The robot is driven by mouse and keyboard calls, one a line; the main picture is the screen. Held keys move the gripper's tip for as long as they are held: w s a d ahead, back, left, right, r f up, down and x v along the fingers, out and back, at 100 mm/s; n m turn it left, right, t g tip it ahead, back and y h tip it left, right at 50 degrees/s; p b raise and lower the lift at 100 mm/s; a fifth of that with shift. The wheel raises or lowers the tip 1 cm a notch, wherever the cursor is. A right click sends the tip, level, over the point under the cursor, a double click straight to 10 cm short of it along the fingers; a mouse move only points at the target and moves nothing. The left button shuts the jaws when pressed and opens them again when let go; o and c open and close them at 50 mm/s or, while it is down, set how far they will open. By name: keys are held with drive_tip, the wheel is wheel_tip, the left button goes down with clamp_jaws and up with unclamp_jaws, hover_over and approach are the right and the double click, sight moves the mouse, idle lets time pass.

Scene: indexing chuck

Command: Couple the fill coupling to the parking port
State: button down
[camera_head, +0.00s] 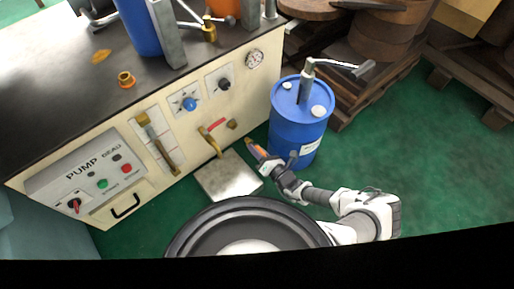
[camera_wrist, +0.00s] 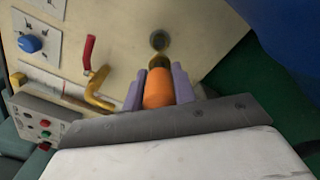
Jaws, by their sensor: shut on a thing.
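My gripper (camera_head: 254,149) is shut on the fill coupling (camera_head: 250,144), an orange sleeve with a brass nose. In the wrist view the coupling (camera_wrist: 159,90) sits between the two purple fingers (camera_wrist: 159,88), its nose pointing at the panel. In the wrist view this port (camera_wrist: 158,40) lies straight ahead of the nose. In the head view a gap shows between nose and port; the wrist view does not show the remaining distance clearly.
The tap's red handle (camera_wrist: 89,51) and brass spout (camera_wrist: 97,88) are left of the coupling. A blue drum (camera_head: 298,122) with a hand pump stands close on the right. A metal plate or box (camera_head: 228,178) is on the green floor below.

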drive_tip(key=shift+b+x, duration=0.75)
drive_tip(key=shift+x, duration=0.65)
drive_tip(key=shift+b+x, duration=0.45)
drive_tip(key=shift+x, duration=0.95)
drive_tip(key=shift+b, duration=0.6)
drive_tip(key=shift+b+x, duration=0.5)
drive_tip(key=shift+x, duration=0.55)
drive_tip(key=shift+v, duration=0.75)
drive_tip(key=shift+b, duration=0.45)
idle(1.3)
